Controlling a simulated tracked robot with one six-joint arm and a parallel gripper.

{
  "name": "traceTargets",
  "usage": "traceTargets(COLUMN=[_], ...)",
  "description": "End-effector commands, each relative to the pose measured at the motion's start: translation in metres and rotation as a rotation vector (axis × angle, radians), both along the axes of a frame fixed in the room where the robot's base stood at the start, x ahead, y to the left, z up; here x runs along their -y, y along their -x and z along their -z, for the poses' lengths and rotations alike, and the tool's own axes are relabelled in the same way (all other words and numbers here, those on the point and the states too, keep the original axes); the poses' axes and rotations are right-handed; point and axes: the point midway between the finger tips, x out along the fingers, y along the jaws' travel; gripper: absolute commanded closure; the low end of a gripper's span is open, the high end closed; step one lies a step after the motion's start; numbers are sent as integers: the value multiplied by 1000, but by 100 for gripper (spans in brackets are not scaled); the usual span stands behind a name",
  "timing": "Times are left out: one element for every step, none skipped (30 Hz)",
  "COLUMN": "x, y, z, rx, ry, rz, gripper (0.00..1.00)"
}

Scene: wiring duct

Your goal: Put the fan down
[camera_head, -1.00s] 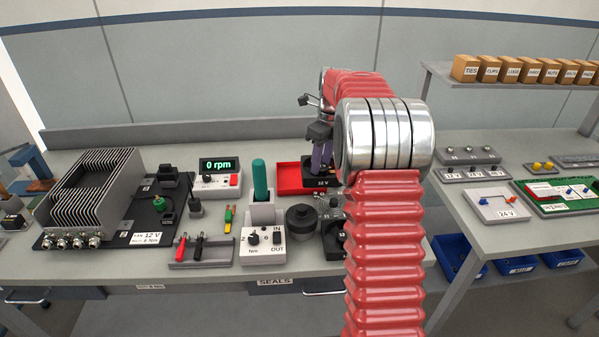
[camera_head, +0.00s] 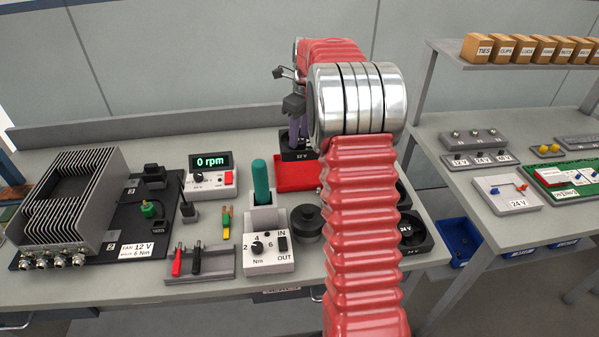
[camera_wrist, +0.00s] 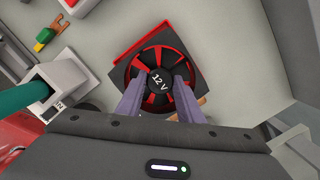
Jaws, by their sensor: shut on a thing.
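The fan (camera_wrist: 157,79) is a dark square frame with a round hub labelled 12 V. My gripper (camera_wrist: 158,92) is shut on it, with a purple finger on either side of the hub. In the head view the fan (camera_head: 297,155) is over the back of the red tray (camera_head: 296,182), partly hidden by my arm. Red shows through the fan and along its edge in the wrist view. I cannot tell whether the fan touches the tray.
A green-handled tool (camera_head: 261,182) stands in a holder left of the tray. The 0 rpm meter (camera_head: 211,172) and finned housing (camera_head: 68,200) are further left.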

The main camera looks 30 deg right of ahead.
Motion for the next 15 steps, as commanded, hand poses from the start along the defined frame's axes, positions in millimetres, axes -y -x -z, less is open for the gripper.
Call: traceTargets(x=[2,3,3,4,4,5,5,5,5,5,5,5,5,5,5], y=[1,1,2,2,2,2,3,3,3,3,3,3,3,3,3], z=[0,0,1,2,5,8,12,16,22,27,31,37,40,44,47], rx=[1,1,0,0,0,0,-1,-2,-1,-2,-3,-1,0,-1,-1], ry=[0,0,0,0,0,-1,-1,-2,-1,-2,-1,-1,-1,-1,-1], rz=[3,5,6,7,8,9,9,10,10,10,10,10,10,10,10], gripper=[84,84,84,84,84,84,84,84,84,84,84,84,84,84,84])
